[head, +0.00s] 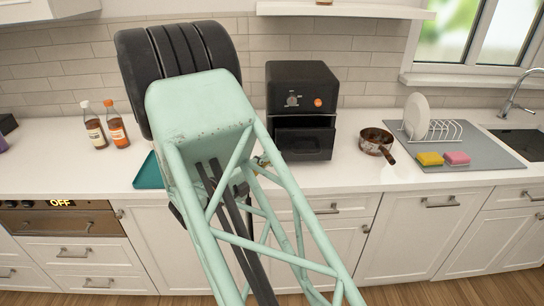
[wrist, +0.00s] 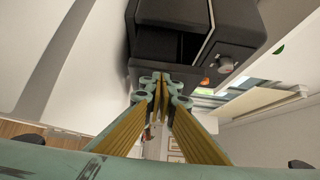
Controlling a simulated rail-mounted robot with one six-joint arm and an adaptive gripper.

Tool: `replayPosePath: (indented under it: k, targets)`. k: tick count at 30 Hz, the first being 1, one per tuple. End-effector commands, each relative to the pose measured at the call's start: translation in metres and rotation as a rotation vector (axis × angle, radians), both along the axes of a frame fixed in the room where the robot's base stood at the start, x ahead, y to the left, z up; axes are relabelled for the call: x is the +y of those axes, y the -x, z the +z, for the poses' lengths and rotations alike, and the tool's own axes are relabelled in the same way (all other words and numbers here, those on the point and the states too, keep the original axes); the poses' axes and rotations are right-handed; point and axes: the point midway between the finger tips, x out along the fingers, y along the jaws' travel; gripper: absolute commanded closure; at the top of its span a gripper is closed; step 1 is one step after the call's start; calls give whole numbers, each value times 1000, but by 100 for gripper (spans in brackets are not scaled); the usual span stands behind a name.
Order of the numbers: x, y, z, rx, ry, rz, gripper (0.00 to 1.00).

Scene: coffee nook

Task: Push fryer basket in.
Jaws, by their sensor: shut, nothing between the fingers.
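The black air fryer (head: 301,88) stands on the counter at the back wall, right of my arm in the head view. Its fryer basket (head: 305,144) is in the lower front, standing out, with a dark gap above it. In the wrist view the fryer (wrist: 230,30) fills the top, with its knob to the right. My gripper (wrist: 162,82) is shut and empty, its yellow fingers together and pointing at the fryer's lower front. The tips overlap the dark front there; I cannot tell whether they touch it. In the head view my arm hides most of the gripper.
A copper saucepan (head: 376,142) stands right of the fryer. Further right are a grey mat (head: 497,148), a dish rack (head: 440,130) and sponges (head: 430,159). A teal tray (head: 149,172) and two bottles (head: 117,125) are to the left.

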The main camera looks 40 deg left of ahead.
Motion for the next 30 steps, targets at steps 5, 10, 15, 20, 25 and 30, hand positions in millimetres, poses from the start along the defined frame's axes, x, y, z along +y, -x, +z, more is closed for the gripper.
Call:
replayPosePath:
  k: [5,10,15,20,25,30]
  targets:
    - [-13,8,-2,0,2,-3,100]
    - [-26,18,-2,0,3,-6,100]
    - [-25,42,0,0,2,-5,100]
    - [-25,63,0,0,2,-6,100]
    - [-26,85,0,0,2,-6,100]
    - [-26,102,0,0,2,-6,100]
